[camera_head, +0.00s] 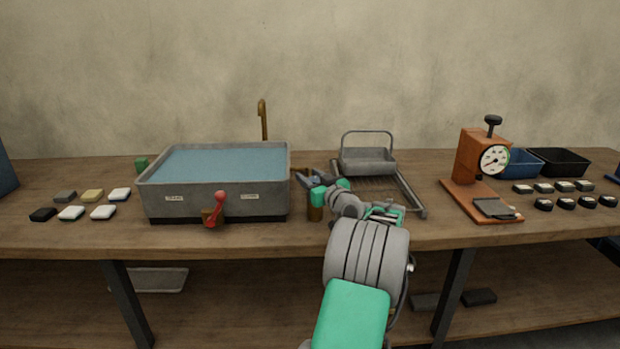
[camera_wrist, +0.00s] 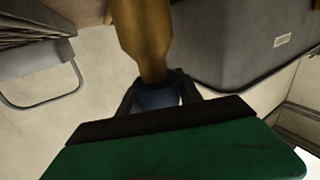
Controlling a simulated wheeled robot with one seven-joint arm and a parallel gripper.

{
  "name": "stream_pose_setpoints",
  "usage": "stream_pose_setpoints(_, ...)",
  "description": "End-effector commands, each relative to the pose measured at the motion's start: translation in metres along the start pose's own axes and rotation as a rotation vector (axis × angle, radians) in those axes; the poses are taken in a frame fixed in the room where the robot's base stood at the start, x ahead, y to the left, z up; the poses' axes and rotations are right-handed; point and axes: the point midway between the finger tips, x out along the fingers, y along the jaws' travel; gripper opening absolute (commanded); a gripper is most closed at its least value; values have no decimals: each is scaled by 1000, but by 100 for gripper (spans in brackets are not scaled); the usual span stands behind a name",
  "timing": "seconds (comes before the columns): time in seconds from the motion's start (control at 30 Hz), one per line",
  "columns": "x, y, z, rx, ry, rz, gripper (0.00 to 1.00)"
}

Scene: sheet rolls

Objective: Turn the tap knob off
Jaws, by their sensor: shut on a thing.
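The brass tap body (camera_wrist: 143,38) fills the top middle of the wrist view. A dark blue knob (camera_wrist: 158,96) at its end sits between my gripper's fingers (camera_wrist: 160,98), which are shut on it. The fingers and arm largely hide the knob there. A brass spout (camera_head: 263,117) rises behind the basin. I cannot tell the knob's turn angle.
The grey basin (camera_head: 215,205) holds water and has a red lever (camera_head: 217,209) at its front. An orange dial scale (camera_head: 474,157) and bins are farther right. Several small blocks lie left.

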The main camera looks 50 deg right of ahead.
Motion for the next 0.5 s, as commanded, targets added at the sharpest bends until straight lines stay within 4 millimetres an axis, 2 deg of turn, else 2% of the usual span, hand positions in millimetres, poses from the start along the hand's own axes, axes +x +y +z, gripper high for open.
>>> stream_pose_setpoints(0.1, 0, 0, 0, 0, 0, -1, 1)
stream_pose_setpoints(0.3, 2, 0, 4, 2, 8, -65, 1)
stream_pose_setpoints(0.5, 0, -4, -1, -3, 10, -136, 1)
